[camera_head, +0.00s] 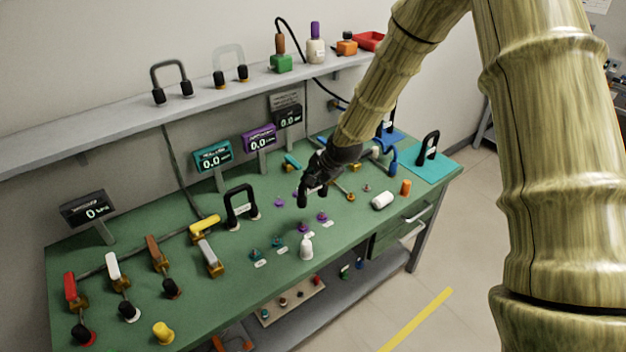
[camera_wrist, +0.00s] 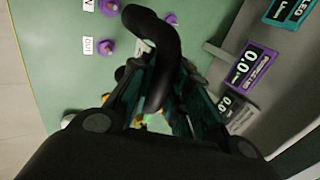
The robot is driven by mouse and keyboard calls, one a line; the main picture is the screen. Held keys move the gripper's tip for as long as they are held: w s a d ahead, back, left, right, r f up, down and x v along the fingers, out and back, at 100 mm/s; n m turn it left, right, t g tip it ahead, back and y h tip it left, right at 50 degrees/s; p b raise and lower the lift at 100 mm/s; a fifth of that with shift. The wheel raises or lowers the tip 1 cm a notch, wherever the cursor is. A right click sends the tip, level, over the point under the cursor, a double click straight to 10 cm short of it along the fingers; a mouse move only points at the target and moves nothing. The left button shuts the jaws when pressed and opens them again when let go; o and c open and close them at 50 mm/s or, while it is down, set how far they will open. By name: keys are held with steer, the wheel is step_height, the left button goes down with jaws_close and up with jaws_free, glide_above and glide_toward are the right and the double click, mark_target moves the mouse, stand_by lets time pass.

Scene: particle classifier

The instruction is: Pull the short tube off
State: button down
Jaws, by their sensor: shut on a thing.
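A short black curved tube (camera_wrist: 165,45) is between the fingers of my gripper (camera_wrist: 155,88) in the wrist view. One bend of it sticks out past the fingers, near the purple fittings (camera_wrist: 108,47). The fingers are shut on it and hide part of it. In the head view my gripper (camera_head: 314,188) is over the middle of the green bench, just above purple fittings (camera_head: 322,217). The tube is hard to tell from the dark fingers there. I cannot tell whether either tube end touches a fitting.
On the green bench (camera_head: 330,240), a black looped tube (camera_head: 240,204) stands left of my gripper. Purple (camera_head: 260,139) and teal (camera_head: 213,157) displays stand behind. Coloured-handle valves fill the left.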

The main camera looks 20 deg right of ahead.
steer(key=shift+r, duration=0.15)
steer(key=shift+r+p, duration=1.45)
steer(key=shift+r, duration=0.7)
steer(key=shift+r+p, duration=1.05)
steer(key=shift+r, duration=0.45)
